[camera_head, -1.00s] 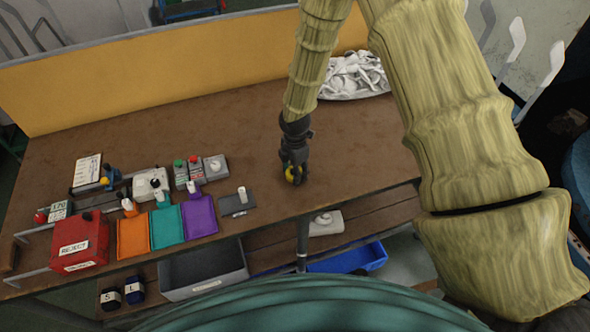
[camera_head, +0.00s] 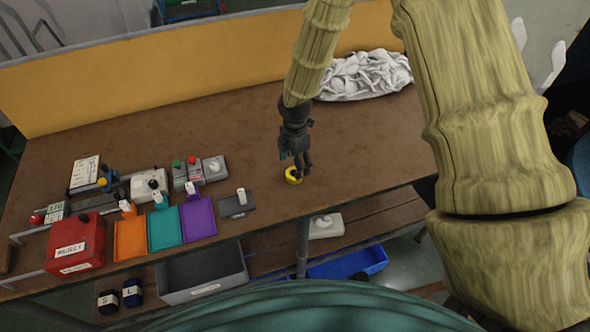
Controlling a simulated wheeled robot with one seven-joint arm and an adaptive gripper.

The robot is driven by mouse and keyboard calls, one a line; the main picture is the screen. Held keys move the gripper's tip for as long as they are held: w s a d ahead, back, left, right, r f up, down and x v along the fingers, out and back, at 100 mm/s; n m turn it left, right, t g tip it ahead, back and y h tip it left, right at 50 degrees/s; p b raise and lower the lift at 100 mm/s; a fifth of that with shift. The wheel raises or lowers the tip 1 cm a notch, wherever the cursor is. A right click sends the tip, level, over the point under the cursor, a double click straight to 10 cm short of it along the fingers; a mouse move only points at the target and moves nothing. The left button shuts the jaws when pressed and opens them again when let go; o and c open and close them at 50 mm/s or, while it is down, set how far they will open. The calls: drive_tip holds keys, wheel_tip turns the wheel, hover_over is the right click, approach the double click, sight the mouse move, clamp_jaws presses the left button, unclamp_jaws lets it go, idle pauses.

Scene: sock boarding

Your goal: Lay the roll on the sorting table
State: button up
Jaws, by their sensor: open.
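A small yellow roll (camera_head: 292,176) rests on the brown sorting table (camera_head: 345,165), near its front edge and right of the small dark grey pad. My gripper (camera_head: 300,170) is dark and points down just above and behind the roll. Its fingers are open. The fingertips overlap the roll's upper right side in this view, and I cannot tell whether they touch it.
A pile of white socks (camera_head: 365,76) lies at the back of the table. A red reject box (camera_head: 75,245), orange, teal and purple trays (camera_head: 197,219) and several small devices fill the left side. The table's middle is clear. A grey bin (camera_head: 203,272) and blue bin (camera_head: 347,262) are below.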

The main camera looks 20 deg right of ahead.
wheel_tip(320, 180, up, 7)
drive_tip(key=b, duration=0.2)
drive_tip(key=shift+r, duration=0.2)
